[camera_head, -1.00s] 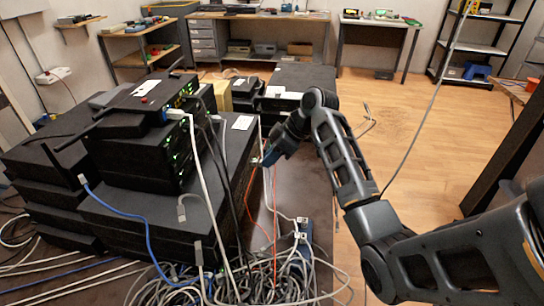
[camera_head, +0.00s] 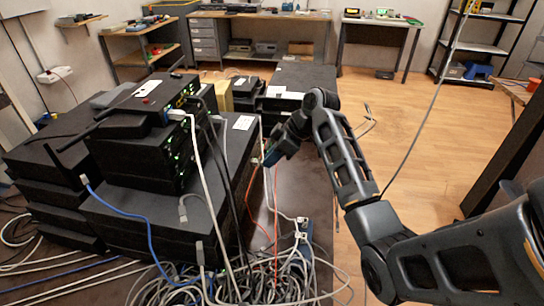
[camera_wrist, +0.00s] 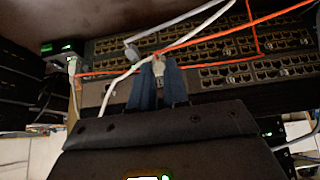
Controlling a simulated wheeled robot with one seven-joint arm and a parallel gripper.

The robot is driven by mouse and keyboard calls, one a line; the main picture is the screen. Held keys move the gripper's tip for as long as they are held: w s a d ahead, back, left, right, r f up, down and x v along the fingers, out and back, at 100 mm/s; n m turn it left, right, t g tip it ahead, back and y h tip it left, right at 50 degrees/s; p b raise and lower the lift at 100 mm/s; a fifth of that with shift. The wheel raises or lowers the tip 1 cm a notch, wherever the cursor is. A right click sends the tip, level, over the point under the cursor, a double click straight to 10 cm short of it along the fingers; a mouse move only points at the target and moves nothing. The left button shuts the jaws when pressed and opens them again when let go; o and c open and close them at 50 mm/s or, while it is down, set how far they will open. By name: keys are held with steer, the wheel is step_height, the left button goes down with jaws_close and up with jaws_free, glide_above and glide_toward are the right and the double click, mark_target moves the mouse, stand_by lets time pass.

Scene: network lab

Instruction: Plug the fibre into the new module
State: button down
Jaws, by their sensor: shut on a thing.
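My gripper (camera_wrist: 158,88) has blue fingers and is shut on a small grey-white plug (camera_wrist: 158,66) in the wrist view. An orange fibre (camera_wrist: 225,33) runs from near the plug to the upper right. The plug is in front of a switch face with rows of ports (camera_wrist: 230,75); I cannot tell whether it touches a port. In the head view my gripper (camera_head: 268,158) is beside the right side of the black equipment stack, and the plug is too small to make out. I cannot identify the new module for certain.
A second orange line (camera_wrist: 120,73) and white cables (camera_wrist: 200,12) cross the ports. A small box with a green light (camera_wrist: 62,48) is at the left, with a white plug below it. In the head view, tangled cables (camera_head: 250,285) lie below my gripper, and the floor (camera_head: 440,120) at right is open.

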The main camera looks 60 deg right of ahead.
steer(key=shift+w, duration=0.15)
steer(key=c, duration=1)
jaws_free()
steer(key=shift+c, duration=0.2)
steer(key=v, duration=0.8)
steer(key=shift+w, duration=0.1)
